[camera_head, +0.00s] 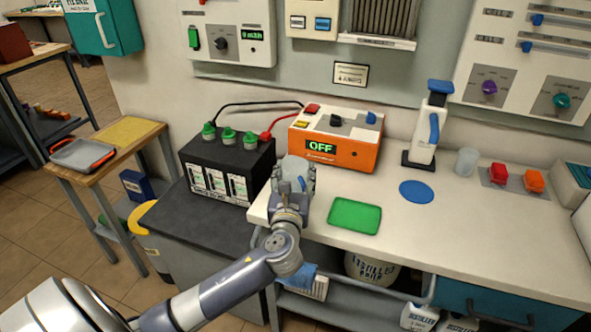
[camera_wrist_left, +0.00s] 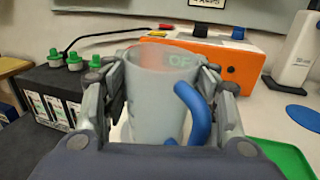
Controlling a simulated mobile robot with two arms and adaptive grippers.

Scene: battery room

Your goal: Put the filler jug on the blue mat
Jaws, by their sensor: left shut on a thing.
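The filler jug (camera_wrist_left: 158,100) is a translucent grey-white vessel with a blue handle (camera_wrist_left: 195,112). My left gripper (camera_wrist_left: 160,85) is shut on it, with one finger on each side. In the head view my left gripper (camera_head: 291,188) hides much of the jug (camera_head: 297,168), which is upright at the left end of the white counter, in front of the orange charger. Whether its base touches the counter cannot be told. The blue mat (camera_head: 416,192) is a flat round disc farther right on the counter, with nothing on it. My right gripper is not in view.
The black battery (camera_head: 225,165) with green caps stands left of the jug. The orange charger (camera_head: 335,139) showing OFF is behind it. A green tray (camera_head: 354,216) lies between jug and mat. A white device (camera_head: 428,130) and a clear cup (camera_head: 467,162) stand behind the mat.

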